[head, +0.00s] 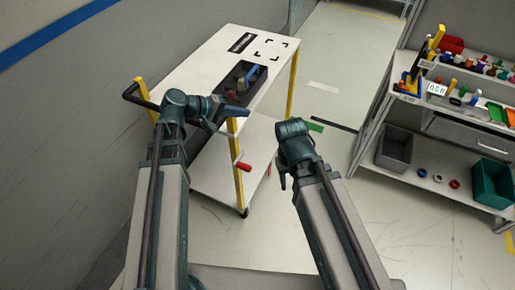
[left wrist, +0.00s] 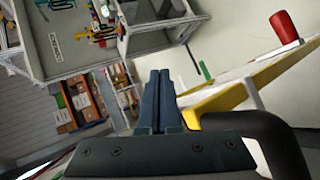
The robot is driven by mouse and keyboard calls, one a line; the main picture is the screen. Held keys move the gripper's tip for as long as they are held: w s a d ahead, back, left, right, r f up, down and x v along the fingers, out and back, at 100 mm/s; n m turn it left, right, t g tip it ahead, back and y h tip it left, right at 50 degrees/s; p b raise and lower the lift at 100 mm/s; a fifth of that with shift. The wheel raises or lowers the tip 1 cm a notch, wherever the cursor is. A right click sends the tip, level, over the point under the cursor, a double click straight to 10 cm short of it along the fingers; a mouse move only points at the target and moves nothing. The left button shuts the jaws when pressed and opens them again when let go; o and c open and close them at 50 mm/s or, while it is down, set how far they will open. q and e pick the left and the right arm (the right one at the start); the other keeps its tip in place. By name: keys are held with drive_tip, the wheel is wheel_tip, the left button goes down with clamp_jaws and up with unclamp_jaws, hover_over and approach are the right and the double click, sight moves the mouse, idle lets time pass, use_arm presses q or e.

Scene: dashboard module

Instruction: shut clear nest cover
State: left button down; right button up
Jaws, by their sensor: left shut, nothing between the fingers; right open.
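A dark nest tray (head: 234,84) with a blue part and a reddish part in it sits on the white top of a cart (head: 205,62). I cannot make out a clear cover on it. My left gripper (head: 243,112) is just in front of the tray, near the cart's front edge and apart from the tray's contents. Its fingers are together and empty in the left wrist view (left wrist: 158,92). My right gripper (head: 283,181) is open and empty, low in front of the cart, and partly hidden by its own wrist.
A shelf bench (head: 440,170) with bins and small parts stands at the right. A wall runs along the left.

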use_arm(q)
drive_tip(key=s+d+f+m+g+y, duration=0.3)
drive_tip(key=s+d+f+m+g, duration=0.1)
drive_tip(key=s+f, duration=0.3)
drive_tip(key=shift+s+d+f+m+g+y, duration=0.3)
drive_tip(key=shift+s+d+f+y, duration=0.15)
drive_tip(key=shift+d, duration=0.45)
drive_tip(key=shift+s+r, duration=0.1)
drive_tip(key=s+a+f+m+g+y, duration=0.1)
drive_tip(key=s+f+m+y, duration=0.2)
drive_tip(key=s+m+y, duration=0.2)
drive_tip(key=s+y, duration=0.2)
drive_tip(key=s, duration=0.2)
drive_tip(key=shift+f+g+y, duration=0.2)
drive_tip(key=shift+g+y, duration=0.15)
drive_tip(key=shift+g, duration=0.05)
drive_tip(key=shift+s+d, duration=0.1)
drive_tip(key=shift+d, duration=0.05)
